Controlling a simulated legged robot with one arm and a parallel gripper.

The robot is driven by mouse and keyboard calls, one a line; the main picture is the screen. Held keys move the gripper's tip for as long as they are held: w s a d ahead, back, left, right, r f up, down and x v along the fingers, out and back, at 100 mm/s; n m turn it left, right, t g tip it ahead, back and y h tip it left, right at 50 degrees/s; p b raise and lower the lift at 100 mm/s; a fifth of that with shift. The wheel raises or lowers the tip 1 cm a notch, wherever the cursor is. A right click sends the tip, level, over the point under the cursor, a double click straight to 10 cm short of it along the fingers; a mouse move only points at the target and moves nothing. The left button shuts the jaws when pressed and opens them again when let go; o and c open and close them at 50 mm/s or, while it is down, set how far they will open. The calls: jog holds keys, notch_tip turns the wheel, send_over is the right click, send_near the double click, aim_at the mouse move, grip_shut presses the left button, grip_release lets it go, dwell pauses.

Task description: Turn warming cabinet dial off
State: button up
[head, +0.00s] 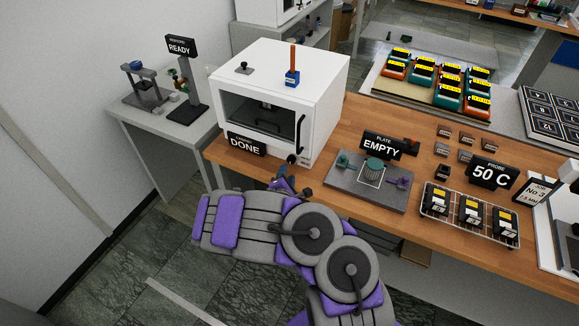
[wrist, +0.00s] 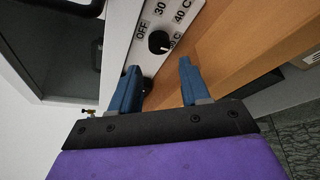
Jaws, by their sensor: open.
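The white warming cabinet (head: 318,88) stands on the wooden bench in the head view, with a "DONE" sign (head: 245,146) at its front left. Its black dial (wrist: 158,42) shows in the wrist view on a white strip marked OFF, 30, 40 C and a partly hidden mark. The white pointer line on the dial points to the right, toward the partly hidden mark and away from OFF. My gripper (wrist: 156,88) is open and empty, its two blue fingers apart just short of the dial. In the head view my gripper (head: 288,184) is at the cabinet's lower front, partly hidden by my arm.
A plate fixture (head: 340,190) with an "EMPTY" sign (head: 381,146) stands right of the cabinet. A wire rack (head: 428,205) of yellow-black blocks is further right. A grey side table (head: 160,126) with a "READY" sign (head: 180,47) is at the left.

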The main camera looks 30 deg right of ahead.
aim_at(291, 161)
jog(key=b+x, duration=0.2)
jog(key=x, duration=0.5)
jog(key=shift+d+b, duration=0.3)
jog(key=shift+d, duration=0.05)
jog(key=shift+w+a, duration=0.1)
jog(key=shift+c, duration=0.3)
jog(key=c, duration=0.7)
